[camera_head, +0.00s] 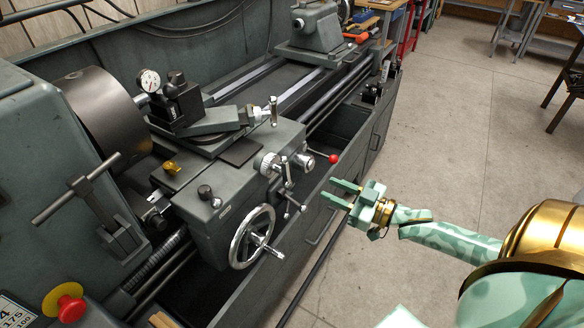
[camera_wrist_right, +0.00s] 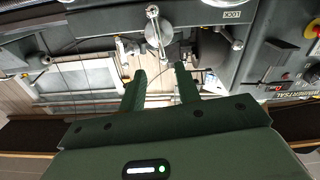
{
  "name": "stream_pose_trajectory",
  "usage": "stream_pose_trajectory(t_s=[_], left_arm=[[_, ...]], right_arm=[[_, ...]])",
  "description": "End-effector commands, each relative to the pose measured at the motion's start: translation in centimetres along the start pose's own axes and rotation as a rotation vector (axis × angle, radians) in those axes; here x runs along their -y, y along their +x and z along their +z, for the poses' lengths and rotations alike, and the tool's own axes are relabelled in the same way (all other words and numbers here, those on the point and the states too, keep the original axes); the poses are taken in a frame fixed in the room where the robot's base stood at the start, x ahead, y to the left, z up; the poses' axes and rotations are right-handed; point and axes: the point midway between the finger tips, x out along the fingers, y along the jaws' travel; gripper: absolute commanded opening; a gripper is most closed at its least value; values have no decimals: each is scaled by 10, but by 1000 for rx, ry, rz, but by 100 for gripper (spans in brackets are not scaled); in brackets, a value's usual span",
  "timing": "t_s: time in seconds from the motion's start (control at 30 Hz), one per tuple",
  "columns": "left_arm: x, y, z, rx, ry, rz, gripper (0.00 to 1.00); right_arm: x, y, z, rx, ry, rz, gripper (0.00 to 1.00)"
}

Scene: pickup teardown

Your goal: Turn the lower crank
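The lathe's front carries a crank (camera_head: 288,189), a small silver bar with knobs, hanging below a dial. A spoked silver handwheel (camera_head: 252,237) sits lower and to its left. Another small crank handle (camera_head: 273,110) is higher up. I cannot tell for sure which one counts as the lower crank. My right gripper (camera_head: 326,189) is open and empty, to the right of the hanging crank and apart from it, fingers pointing toward the lathe. In the right wrist view, a silver crank bar (camera_wrist_right: 158,35) shows beyond the open fingers (camera_wrist_right: 160,69). My left gripper is out of view.
A red-knobbed lever (camera_head: 333,158) sticks out from the lathe just beyond my right gripper. A long dark rod (camera_head: 312,272) runs low along the front. A red stop button (camera_head: 70,308) is at lower left.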

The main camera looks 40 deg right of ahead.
Motion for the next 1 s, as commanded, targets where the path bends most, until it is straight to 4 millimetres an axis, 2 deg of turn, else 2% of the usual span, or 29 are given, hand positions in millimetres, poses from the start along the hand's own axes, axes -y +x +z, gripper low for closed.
stream_pose_trajectory(t_s=[0.3,0.5,0.7,1.0], left_arm=[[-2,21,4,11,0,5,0],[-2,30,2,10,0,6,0],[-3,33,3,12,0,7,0],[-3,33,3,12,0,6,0]], right_arm=[[0,81,3,-1,-3,1,33],[0,121,3,1,-3,2,33],[-1,140,2,3,-2,2,33],[0,143,2,4,-2,2,33]])
